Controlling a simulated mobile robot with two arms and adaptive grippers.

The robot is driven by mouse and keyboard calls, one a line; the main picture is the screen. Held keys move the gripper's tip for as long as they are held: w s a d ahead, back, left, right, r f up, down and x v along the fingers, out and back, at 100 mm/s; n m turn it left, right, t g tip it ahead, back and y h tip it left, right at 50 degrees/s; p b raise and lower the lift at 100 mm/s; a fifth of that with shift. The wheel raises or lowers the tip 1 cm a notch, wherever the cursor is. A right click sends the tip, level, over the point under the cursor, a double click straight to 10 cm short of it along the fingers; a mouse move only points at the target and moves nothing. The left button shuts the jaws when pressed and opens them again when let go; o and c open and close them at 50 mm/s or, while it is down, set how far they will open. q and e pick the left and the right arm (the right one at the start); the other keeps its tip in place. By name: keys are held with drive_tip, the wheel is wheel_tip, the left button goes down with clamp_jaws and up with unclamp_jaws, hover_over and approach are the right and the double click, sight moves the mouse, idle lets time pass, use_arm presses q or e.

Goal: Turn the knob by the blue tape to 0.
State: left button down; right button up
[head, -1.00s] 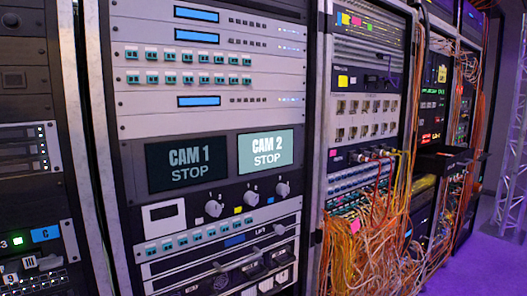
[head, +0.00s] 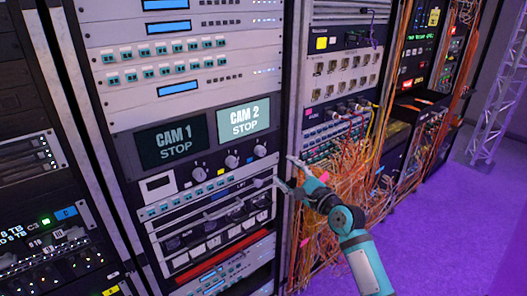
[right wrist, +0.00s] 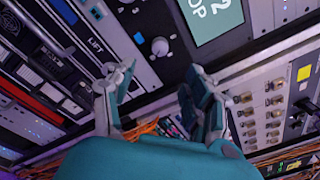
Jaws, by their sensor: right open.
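A row of three pale knobs sits on the dark panel below the CAM 1 and CAM 2 screens: left knob (head: 199,174), middle knob (head: 231,162) and right knob (head: 260,151). A small blue tape (head: 249,160) appears between the middle and right knobs, the latter being closer. My left gripper is out of view.
The CAM 1 screen (head: 172,145) and CAM 2 screen (head: 243,120) both read STOP. A yellow tape (head: 221,170) lies left of the middle knob. Orange cables (head: 350,170) hang in the rack to the right, near my right arm. Purple floor (head: 440,230) is open at right.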

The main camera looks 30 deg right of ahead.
sight(262, 153)
drive_tip(key=w+p, duration=0.1)
drive_tip(key=w, duration=1)
drive_tip(key=shift+w, duration=0.35)
drive_tip(key=shift+c, duration=0.3)
clamp_jaws()
